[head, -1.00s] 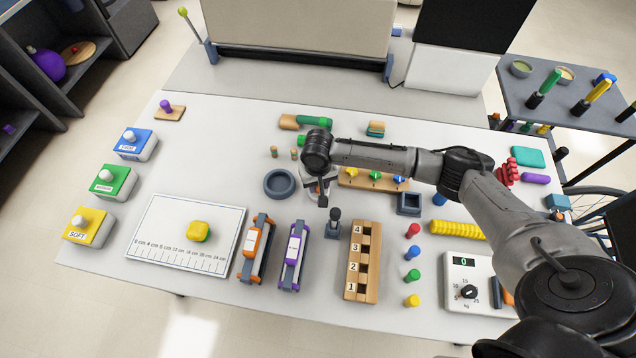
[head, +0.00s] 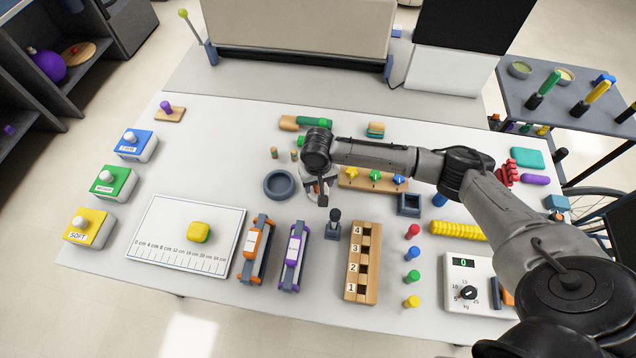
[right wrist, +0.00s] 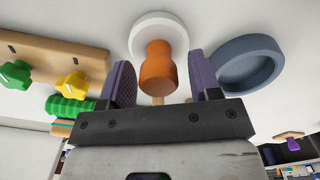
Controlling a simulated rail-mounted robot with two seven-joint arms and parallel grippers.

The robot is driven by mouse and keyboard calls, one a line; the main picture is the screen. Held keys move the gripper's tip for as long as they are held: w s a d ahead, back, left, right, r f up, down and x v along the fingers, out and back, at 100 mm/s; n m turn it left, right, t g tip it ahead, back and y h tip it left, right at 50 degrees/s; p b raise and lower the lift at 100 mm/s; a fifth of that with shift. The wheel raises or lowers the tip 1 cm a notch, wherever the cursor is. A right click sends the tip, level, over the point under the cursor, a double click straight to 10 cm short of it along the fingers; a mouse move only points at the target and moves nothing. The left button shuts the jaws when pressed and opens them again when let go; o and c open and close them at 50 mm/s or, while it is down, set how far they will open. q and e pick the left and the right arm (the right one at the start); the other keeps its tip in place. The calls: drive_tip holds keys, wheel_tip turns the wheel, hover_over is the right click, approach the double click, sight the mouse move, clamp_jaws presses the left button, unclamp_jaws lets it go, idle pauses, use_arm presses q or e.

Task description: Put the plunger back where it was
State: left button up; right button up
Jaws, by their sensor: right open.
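My right gripper (head: 322,194) points down over the middle of the table, its jaws open. In the right wrist view its two purple-grey fingers (right wrist: 164,78) stand on either side of an orange cylinder (right wrist: 157,68) with a white round disc (right wrist: 158,36) at its far end. I take this orange-and-white piece for the plunger, though I cannot be sure. The fingers are not closed on it. In the head view it is mostly hidden behind the gripper. A dark upright knob on a square base (head: 334,222) stands just nearer. My left gripper is not in view.
A grey-blue ring dish (head: 280,184) lies left of the gripper, also in the right wrist view (right wrist: 247,62). A wooden board with coloured knobs (head: 372,180) is at right. A numbered wooden block (head: 361,262) and two framed blocks (head: 257,248) lie nearer.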

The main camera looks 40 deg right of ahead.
wheel_tip(320, 180, up, 10)
drive_tip(key=shift+p, duration=1.15)
drive_tip(key=shift+r, duration=0.65)
